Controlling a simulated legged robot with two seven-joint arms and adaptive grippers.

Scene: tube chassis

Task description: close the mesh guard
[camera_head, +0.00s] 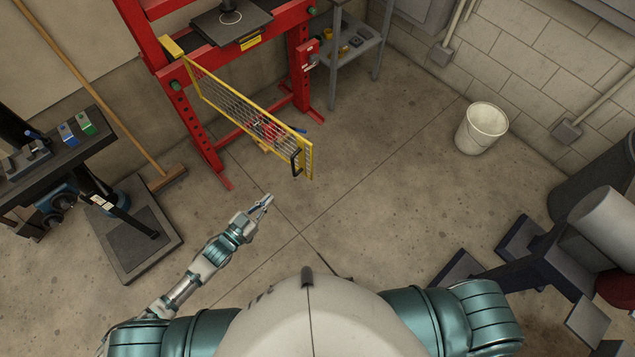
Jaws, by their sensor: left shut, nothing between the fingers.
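The mesh guard (232,105) is a yellow-framed panel of wire mesh. It is hinged at its left end on the red press frame (180,105) and swings out toward me, standing open. A black handle (295,162) sits near its free right end. My left gripper (267,202) is shut and empty, below and to the left of the handle, apart from the guard. My right gripper is not in view; only my right shoulder shows.
A white bucket (482,128) stands at the right by the block wall. A broom (168,178) leans at the left beside a dark bench (48,165). A grey shelf (358,45) stands right of the press. Dark equipment (545,240) fills the lower right. The middle floor is clear.

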